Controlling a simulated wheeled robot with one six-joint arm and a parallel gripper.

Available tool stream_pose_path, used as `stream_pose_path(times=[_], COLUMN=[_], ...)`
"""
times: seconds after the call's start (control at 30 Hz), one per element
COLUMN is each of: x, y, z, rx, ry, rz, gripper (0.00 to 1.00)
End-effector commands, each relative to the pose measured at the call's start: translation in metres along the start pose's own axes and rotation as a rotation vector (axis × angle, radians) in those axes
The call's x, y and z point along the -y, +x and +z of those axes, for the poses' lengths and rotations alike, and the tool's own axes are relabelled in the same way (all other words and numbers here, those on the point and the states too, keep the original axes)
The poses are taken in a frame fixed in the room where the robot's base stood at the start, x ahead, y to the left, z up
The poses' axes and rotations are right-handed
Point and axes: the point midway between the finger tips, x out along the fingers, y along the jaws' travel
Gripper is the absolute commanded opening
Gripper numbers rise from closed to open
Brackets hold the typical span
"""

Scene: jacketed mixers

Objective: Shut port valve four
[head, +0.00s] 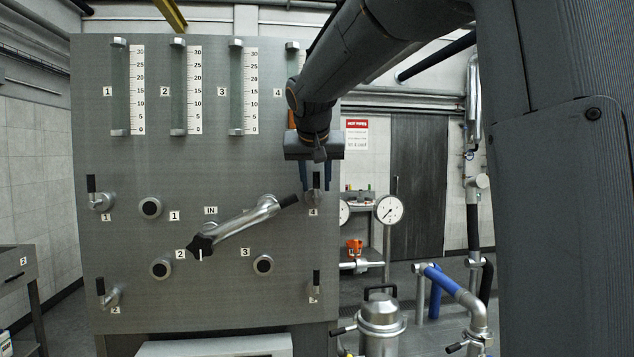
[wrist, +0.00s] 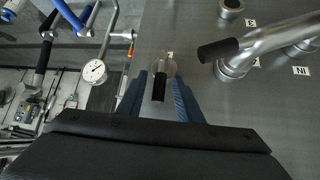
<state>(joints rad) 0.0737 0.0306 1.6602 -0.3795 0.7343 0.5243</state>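Port valve four (head: 313,198) is at the upper right of the grey panel, above its "4" label. Its black lever (wrist: 159,87) points up in the head view, toward my gripper in the wrist view. My gripper (head: 315,186) hangs just above the valve with its blue fingers pointing down. In the wrist view the fingers (wrist: 159,80) are open, one on each side of the lever, with a gap visible on both sides. Part of the valve is hidden behind the fingers in the head view.
A swing pipe (head: 240,223) slants across the panel; its black grip end (head: 288,201) is close left of valve four. Other lever valves stand at the left (head: 101,200) and lower right (head: 315,288). A gauge (head: 389,209) and pipework are right of the panel.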

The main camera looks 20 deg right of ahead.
Motion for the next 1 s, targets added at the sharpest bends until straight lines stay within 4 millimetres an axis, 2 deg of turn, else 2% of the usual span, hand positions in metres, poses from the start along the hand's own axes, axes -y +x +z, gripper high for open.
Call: stream_pose_path(times=[0.17, 0.63, 1.0], x=[0.0, 0.0, 0.0], y=[-0.005, -0.071, -0.079], z=[-0.001, 0.0, 0.001], rx=[-0.004, -0.003, 0.0], ry=[0.001, 0.0, 0.0], rz=[-0.001, -0.002, 0.0], gripper=[0.33, 0.33, 0.33])
